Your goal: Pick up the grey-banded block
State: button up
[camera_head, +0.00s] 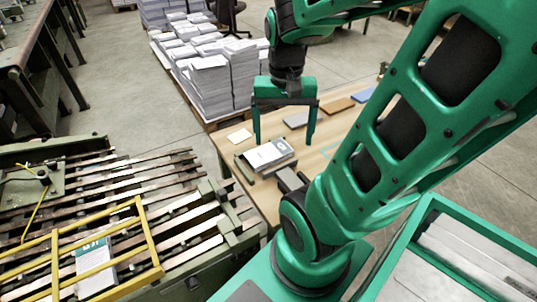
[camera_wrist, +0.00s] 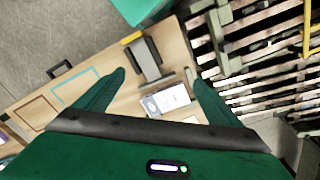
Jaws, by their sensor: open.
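A pale block with a grey band and dark printing (camera_head: 268,154) lies on the wooden table (camera_head: 243,188); it looks like the grey-banded block. It also shows in the wrist view (camera_wrist: 167,99), between the two fingers in the picture. My gripper (camera_head: 284,142) points down over the table with its green fingers spread and nothing held. In the wrist view my gripper (camera_wrist: 158,77) has one finger on each side of the block, with gaps. I cannot tell the exact height of the fingertips above the table.
A dark grey device (camera_head: 290,181) stands near the block; its yellow end (camera_wrist: 132,38) shows in the wrist view. Grey (camera_head: 296,120), brown (camera_head: 337,106) and blue (camera_head: 364,94) flat pieces lie farther along the table. Paper stacks (camera_head: 228,80) stand behind. A slatted conveyor (camera_head: 120,180) is at left.

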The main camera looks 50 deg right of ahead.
jog(key=w+d+f+m, duration=0.8)
jog(key=w+m, duration=0.2)
jog(key=w, duration=0.2)
jog(key=m, duration=0.1)
send_over(269, 152)
notch_tip(269, 152, down, 7)
jog(key=shift+f, duration=0.1)
jog(key=shift+w+f, duration=0.1)
jog(key=shift+f, duration=2.8)
jog(key=c, duration=1.4)
jog(key=shift+c, duration=0.2)
